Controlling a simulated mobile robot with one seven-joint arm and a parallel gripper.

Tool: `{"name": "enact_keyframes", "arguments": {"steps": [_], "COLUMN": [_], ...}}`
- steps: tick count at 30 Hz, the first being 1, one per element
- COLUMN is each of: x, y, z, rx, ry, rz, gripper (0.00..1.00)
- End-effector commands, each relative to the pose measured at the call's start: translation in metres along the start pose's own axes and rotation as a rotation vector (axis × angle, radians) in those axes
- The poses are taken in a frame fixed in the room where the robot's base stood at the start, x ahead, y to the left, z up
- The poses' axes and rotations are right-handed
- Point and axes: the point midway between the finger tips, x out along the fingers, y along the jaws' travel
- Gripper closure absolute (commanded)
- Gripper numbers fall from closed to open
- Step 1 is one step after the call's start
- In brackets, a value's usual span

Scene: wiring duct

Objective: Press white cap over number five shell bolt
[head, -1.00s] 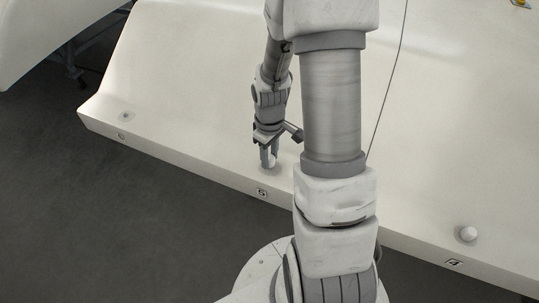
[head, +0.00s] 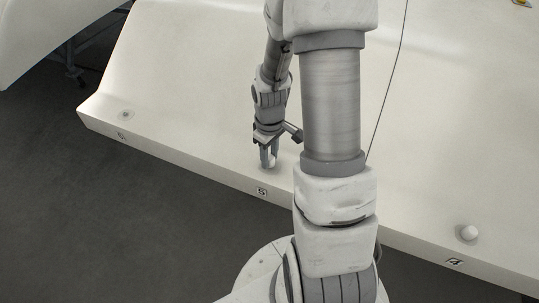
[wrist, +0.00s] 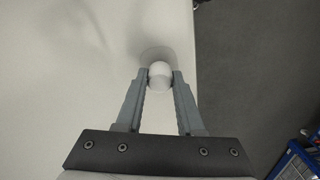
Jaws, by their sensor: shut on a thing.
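A white cap (wrist: 160,74) with a rounded top is between my two grey fingertips in the wrist view. My gripper (head: 268,160) is shut on it, and the fingers touch it on both sides. In the head view my gripper points down at the white shell (head: 200,140), just behind the edge label 5 (head: 261,192). The cap (head: 268,163) shows only in part between the fingers there. The number five bolt is hidden under the cap and fingers. I cannot tell whether the cap is fully seated.
A white cap (head: 468,233) sits on the shell by label 4 (head: 454,262). An uncapped spot (head: 125,115) shows at the far left. A dark cable (head: 388,90) runs down the shell. A blue crate (wrist: 298,160) stands on the grey floor.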

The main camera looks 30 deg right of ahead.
Motion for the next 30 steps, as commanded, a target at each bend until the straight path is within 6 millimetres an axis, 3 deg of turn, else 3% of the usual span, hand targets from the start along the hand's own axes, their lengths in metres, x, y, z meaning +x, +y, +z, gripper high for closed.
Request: {"name": "enact_keyframes", "arguments": {"steps": [17, 18, 21, 23, 30], "x": [0.015, 0.014, 0.014, 0.014, 0.014], "y": [0.0, 0.0, 0.0, 0.0, 0.0], "z": [0.0, 0.0, 0.0, 0.0, 0.0], "rx": [0.0, 0.0, 0.0, 0.0, 0.0], "ry": [0.0, 0.0, 0.0, 0.0, 0.0], "rz": [0.0, 0.0, 0.0, 0.0, 0.0], "gripper": [1.0, 0.56, 0.38, 0.28, 0.28]}}
